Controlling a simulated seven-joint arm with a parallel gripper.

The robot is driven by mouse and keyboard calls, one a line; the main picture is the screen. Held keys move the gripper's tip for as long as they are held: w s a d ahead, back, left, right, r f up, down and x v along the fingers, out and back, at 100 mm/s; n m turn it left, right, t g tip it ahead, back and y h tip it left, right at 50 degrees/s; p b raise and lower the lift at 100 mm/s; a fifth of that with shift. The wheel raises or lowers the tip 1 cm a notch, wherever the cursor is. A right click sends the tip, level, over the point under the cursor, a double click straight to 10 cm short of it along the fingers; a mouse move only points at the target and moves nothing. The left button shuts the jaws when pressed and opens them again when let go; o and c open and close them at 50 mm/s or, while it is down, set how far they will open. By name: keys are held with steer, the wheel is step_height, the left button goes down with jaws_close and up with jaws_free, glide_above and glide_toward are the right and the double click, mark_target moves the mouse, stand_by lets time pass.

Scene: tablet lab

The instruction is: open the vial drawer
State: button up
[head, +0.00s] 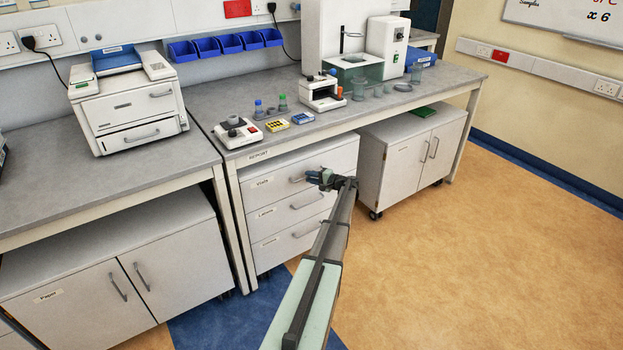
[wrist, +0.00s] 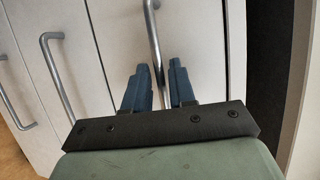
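The vial drawer (head: 268,180) is the top drawer of a white three-drawer unit under the bench, labelled "Vials". It looks closed, with its front level with the drawers below. Its metal bar handle (wrist: 154,50) runs between the two blue fingers in the wrist view. My gripper (wrist: 157,82) has its fingers apart, one on each side of the handle, with gaps visible. In the head view my gripper (head: 312,177) is at the right part of the drawer front and hides part of the handle.
The drawer labelled "Lenses" (head: 275,212) has its own handle (wrist: 62,85), beside my gripper in the wrist view. A white cabinet (head: 405,160) on castors stands to the right. The bench top (head: 215,95) is above. Orange floor (head: 450,260) in front is clear.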

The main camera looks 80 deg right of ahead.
jaws_close()
stand_by(1.1)
